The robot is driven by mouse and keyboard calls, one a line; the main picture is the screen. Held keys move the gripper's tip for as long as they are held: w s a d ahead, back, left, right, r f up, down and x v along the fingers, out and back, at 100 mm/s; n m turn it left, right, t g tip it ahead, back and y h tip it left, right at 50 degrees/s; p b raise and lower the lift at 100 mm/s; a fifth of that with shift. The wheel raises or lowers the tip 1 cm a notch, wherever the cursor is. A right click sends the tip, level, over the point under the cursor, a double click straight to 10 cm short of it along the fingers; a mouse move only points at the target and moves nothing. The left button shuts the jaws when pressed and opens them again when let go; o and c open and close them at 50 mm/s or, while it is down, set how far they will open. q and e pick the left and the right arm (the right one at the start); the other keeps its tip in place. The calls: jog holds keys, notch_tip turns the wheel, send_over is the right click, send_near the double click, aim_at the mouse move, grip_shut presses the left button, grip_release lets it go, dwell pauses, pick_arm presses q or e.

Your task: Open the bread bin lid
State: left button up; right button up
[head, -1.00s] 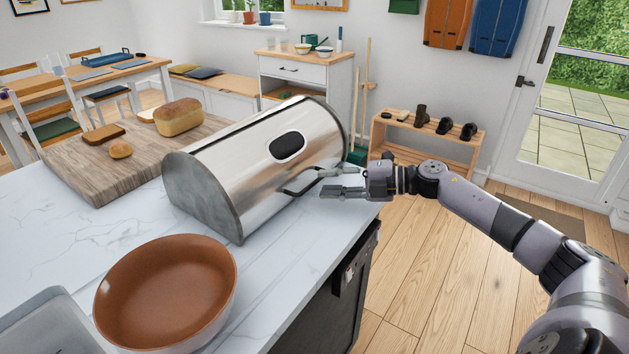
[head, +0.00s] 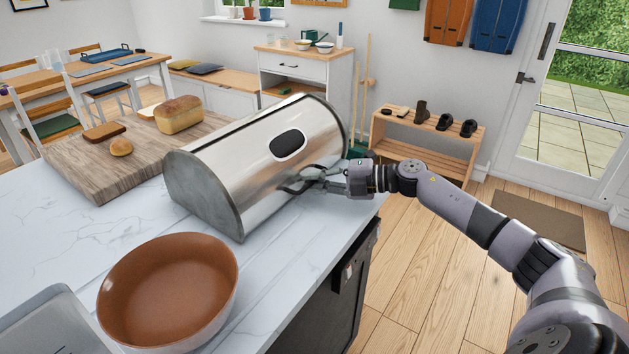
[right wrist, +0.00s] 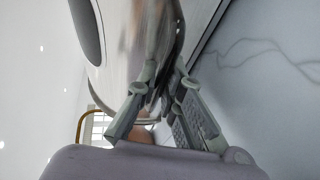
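The bread bin (head: 235,160) is a rounded steel box with a dark oval window (head: 287,145), standing on the white counter. Its lid is down. A dark bar handle (head: 290,190) sticks out low on its front. My right gripper (head: 308,180) reaches in from the right, its fingertips at the handle. In the right wrist view the fingers (right wrist: 165,85) lie on either side of a dark, blurred strip, seemingly the handle, close to the steel front. Whether they press on it is unclear. My left gripper is out of view.
A brown bowl (head: 168,290) stands on the counter in front of the bin. A wooden board (head: 85,172) with a loaf (head: 180,114) and smaller breads lies to its left. The counter edge runs close below the right gripper. Open floor lies to the right.

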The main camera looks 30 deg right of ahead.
aim_at(282, 135)
grip_shut()
dwell(0.4)
jog(key=shift+r+p, duration=0.45)
jog(key=shift+p, duration=0.25)
jog(key=r+p, duration=0.2)
jog(key=p, duration=0.1)
jog(key=w+r+g+h+p, duration=0.1)
jog(key=p, duration=0.3)
jog(key=r+m+g+p, duration=0.1)
jog(key=r+p, duration=0.1)
jog(key=p, duration=0.2)
jog(key=shift+w+a+r+h, duration=0.2)
jog(key=shift+a+r+h, duration=0.05)
jog(key=shift+r+h, duration=0.1)
jog(key=w+r+p, duration=0.1)
jog(key=r, duration=0.1)
jog(key=w+a+r+p, duration=0.1)
jog(key=w+p, duration=0.1)
jog(key=w+r+p, duration=0.1)
jog(key=r+p, duration=0.1)
jog(key=shift+w+a+r, duration=0.35)
jog(key=shift+a, duration=0.05)
jog(key=shift+w+a+r+p, duration=0.25)
jog(key=shift+w+r, duration=0.1)
jog(key=shift+w, duration=0.25)
jog(key=shift+w+a+r+p, duration=0.1)
jog(key=shift+w+a+r, duration=0.15)
jog(key=shift+w, duration=0.35)
